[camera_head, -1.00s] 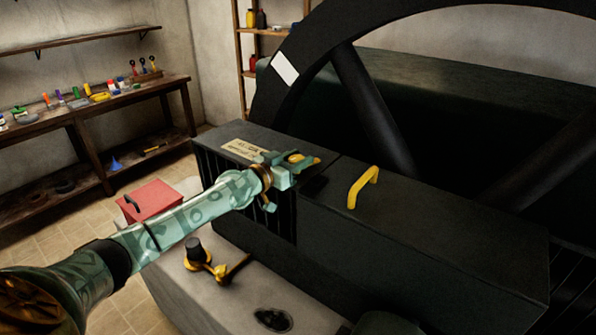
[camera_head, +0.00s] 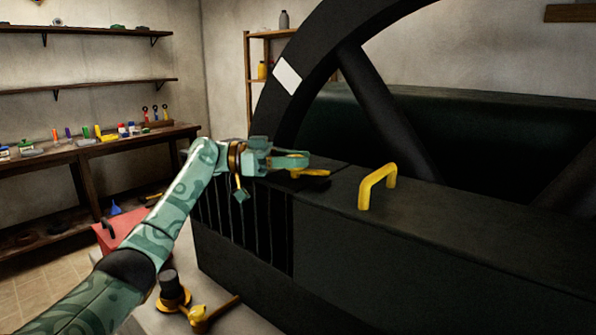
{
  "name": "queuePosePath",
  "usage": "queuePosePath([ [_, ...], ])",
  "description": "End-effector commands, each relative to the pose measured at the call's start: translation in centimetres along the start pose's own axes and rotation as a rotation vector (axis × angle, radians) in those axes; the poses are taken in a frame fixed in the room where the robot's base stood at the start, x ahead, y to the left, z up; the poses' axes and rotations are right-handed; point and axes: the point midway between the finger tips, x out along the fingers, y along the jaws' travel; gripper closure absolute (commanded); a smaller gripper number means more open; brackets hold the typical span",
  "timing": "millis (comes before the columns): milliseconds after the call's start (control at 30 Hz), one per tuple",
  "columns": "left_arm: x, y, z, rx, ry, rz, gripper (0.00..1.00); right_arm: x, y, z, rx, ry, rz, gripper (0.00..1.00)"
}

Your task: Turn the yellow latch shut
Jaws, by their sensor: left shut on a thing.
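The yellow latch (camera_head: 312,172) sits on top of the dark machine housing, near the seam between its slatted left part and its plain right part. It points to the right, and its left end is partly hidden by my gripper. My left gripper (camera_head: 295,160) comes in from the left, above the slatted part, and is shut on the latch. My right gripper is not in view.
A fixed yellow handle (camera_head: 377,184) stands on the housing to the right. A large black flywheel (camera_head: 385,115) rises behind. A red box (camera_head: 124,228) and a yellow crank (camera_head: 199,314) lie below left. A cluttered workbench (camera_head: 95,145) stands at the far left.

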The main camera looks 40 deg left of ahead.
Motion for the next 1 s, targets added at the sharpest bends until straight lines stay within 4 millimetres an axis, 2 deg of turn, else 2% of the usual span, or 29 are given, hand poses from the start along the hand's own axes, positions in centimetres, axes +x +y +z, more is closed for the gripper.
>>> queuePosePath([
  [200, 0.03, -0.05, 0.04, 0.0, -0.003, 0.059, 0.84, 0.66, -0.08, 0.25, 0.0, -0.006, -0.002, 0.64],
  [700, 0.02, 0.02, -0.09, 0.001, -0.003, 0.077, 0.84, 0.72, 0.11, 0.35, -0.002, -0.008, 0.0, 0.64],
  [733, 0.02, 0.02, -0.09, 0.001, -0.003, 0.077, 0.56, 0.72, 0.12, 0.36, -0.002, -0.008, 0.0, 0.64],
  [800, 0.02, 0.03, -0.08, 0.001, -0.003, 0.077, 0.4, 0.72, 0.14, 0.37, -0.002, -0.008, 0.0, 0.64],
  [1000, 0.02, 0.02, -0.05, 0.001, -0.003, 0.077, 0.4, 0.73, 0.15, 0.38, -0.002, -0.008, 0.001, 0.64],
])
